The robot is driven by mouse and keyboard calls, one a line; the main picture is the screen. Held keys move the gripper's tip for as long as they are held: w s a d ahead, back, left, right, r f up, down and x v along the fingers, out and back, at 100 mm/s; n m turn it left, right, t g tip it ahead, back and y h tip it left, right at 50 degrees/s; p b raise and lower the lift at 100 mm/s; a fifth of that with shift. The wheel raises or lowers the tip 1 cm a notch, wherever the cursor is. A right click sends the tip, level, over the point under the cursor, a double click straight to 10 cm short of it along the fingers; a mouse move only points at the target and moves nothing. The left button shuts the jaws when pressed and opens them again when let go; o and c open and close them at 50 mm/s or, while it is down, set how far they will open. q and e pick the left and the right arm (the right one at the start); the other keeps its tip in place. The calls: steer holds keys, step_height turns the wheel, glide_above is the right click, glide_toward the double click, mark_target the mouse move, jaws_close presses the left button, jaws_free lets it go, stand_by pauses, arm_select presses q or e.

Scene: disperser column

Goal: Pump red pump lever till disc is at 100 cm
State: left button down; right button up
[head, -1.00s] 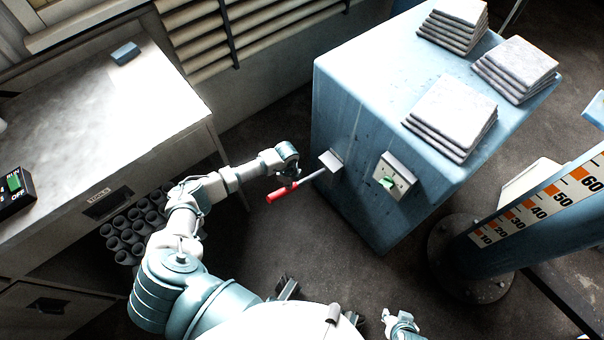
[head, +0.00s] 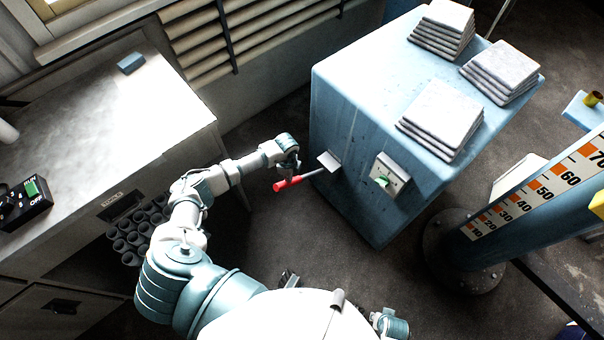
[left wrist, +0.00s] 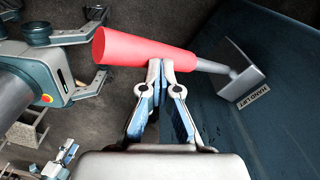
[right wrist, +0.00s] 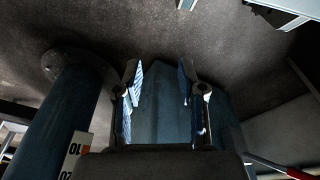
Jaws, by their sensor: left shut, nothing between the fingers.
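The red pump lever (head: 287,184) sticks out from the side of the blue cabinet, its grey rod entering at a small metal plate. My left gripper (head: 291,175) is at the red handle, fingers shut with nothing between them. In the left wrist view the red handle (left wrist: 130,48) lies just beyond the fingertips (left wrist: 160,66); they look close against it, but contact is unclear. The scale column (head: 485,240) shows marks from 10 to about 70; I cannot make out the disc. My right gripper (right wrist: 158,80) is open and empty, away from the lever.
The blue cabinet (head: 350,110) carries stacks of pale slabs (head: 440,118) and a green switch (head: 382,181). A white bench (head: 110,130) with a control box (head: 25,203) stands at left. A yellow part (head: 597,204) shows beside the column at the right edge.

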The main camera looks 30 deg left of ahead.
arm_select(q)
step_height(320, 180, up, 4)
steer(key=p, duration=0.2)
steer(key=shift+f+p, duration=0.2)
steer(key=shift+p, duration=0.2)
arm_select(e)
steer(key=s+f, duration=0.4)
steer(key=f, duration=0.3)
steer(key=shift+s+d+f, duration=0.15)
steer(key=shift+s+d, duration=0.05)
steer(key=shift+d, duration=0.1)
stand_by(0.8)
